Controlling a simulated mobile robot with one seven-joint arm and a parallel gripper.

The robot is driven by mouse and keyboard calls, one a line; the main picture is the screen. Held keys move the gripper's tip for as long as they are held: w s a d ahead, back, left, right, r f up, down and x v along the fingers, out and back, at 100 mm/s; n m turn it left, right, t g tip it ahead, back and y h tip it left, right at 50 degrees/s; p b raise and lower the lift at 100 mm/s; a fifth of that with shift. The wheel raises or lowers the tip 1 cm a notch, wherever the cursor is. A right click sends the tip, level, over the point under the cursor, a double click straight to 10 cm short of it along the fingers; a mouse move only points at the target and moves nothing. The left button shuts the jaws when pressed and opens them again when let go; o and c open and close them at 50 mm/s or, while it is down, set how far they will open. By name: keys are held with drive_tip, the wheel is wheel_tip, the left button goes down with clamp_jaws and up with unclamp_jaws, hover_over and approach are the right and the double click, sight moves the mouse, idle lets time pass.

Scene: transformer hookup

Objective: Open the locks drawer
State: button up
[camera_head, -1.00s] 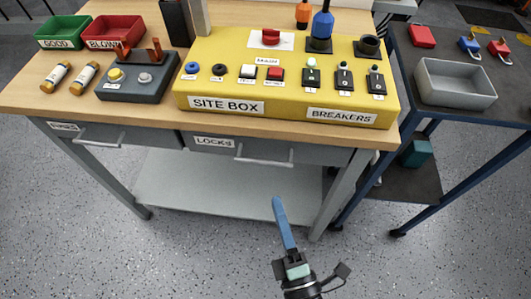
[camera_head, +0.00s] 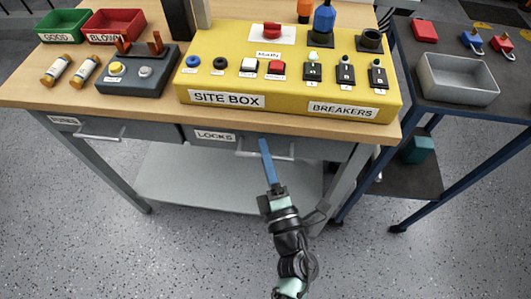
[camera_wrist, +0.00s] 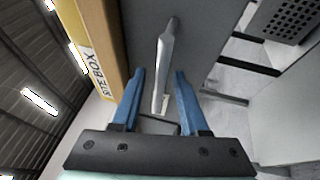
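The locks drawer (camera_head: 228,143) is a grey drawer front with a "LOCKS" label under the wooden worktop, and it looks closed. Its pale bar handle (camera_head: 283,157) runs along the front. My gripper (camera_head: 264,145) has blue fingers and is up at the handle in the head view. In the wrist view my gripper (camera_wrist: 156,82) is open, with one finger on each side of the handle (camera_wrist: 165,65). Gaps show between the handle and both fingers, so the fingers are not closed on it. In the head view the fingers hide part of the handle.
A second drawer (camera_head: 100,130) is to the left, also closed. The yellow site box (camera_head: 290,85) stands on the worktop (camera_head: 130,100) above. A lower shelf (camera_head: 220,180) is below. A dark side table (camera_head: 450,100) with a grey bin (camera_head: 458,78) is on the right. Floor in front is clear.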

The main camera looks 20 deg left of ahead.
clamp_jaws()
idle(1.2)
